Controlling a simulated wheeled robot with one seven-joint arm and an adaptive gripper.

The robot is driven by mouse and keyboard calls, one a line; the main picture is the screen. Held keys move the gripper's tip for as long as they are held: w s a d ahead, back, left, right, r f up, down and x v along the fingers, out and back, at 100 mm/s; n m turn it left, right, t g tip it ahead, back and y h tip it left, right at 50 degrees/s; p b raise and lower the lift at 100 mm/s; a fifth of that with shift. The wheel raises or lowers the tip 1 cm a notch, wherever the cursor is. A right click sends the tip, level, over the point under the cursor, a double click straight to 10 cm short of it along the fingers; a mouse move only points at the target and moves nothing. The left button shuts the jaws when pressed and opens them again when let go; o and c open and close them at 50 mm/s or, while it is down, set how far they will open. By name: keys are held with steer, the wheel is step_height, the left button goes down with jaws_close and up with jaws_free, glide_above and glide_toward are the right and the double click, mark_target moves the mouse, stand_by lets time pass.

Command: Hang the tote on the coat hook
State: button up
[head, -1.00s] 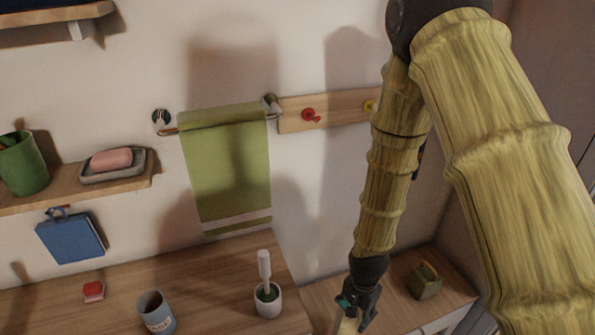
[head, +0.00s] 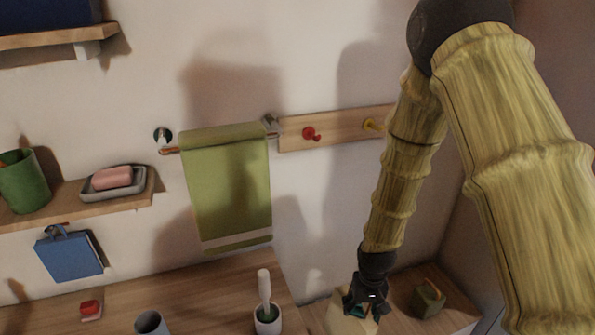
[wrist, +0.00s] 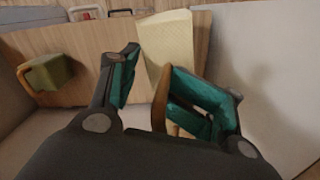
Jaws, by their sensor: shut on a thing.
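My gripper (head: 363,303) is low, in front of the wooden surface at lower right, and shut on a cream tote (head: 345,318). In the wrist view the tote (wrist: 168,45) extends beyond the fingers (wrist: 152,75), and its brown strap (wrist: 159,100) runs between them. The exact grip is partly hidden by the fingers. A wooden rail (head: 345,129) on the wall carries a red hook (head: 311,134) and a yellow hook (head: 372,125). Both hooks are bare, above and apart from my gripper.
A green towel (head: 228,190) hangs on a bar left of the rail. An olive bag (head: 430,302) stands right of my gripper. A brush in its pot (head: 267,318) stands left. The wall under the rail is clear.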

steer(key=shift+m+t+h, duration=0.3)
steer(key=shift+m+h, duration=0.2)
steer(key=shift+h, duration=0.4)
steer(key=s+f+b, duration=0.1)
steer(key=s, duration=0.2)
steer(key=s+a+f+b, duration=0.1)
steer(key=s, duration=0.2)
steer(key=s+f+b, duration=0.1)
steer(key=s, duration=0.2)
steer(key=shift+s+a, duration=0.15)
steer(key=shift+s, duration=0.05)
steer(key=w+d, duration=0.1)
steer(key=w, duration=0.4)
steer(key=w+d+f+p, duration=0.1)
steer(key=w+d, duration=0.1)
steer(key=w, duration=0.3)
steer(key=w+d+p, duration=0.1)
steer(key=w+d, duration=0.1)
steer(key=w, duration=0.3)
steer(key=shift+f, duration=0.2)
steer(key=shift+f+p, duration=0.6)
steer(key=shift+f, duration=1.15)
steer(key=shift+c, duration=0.2)
steer(key=shift+s, duration=0.1)
steer(key=shift+f, duration=0.15)
steer(key=o, duration=1.8)
steer(key=shift+c, duration=0.2)
steer(key=shift+r, duration=0.2)
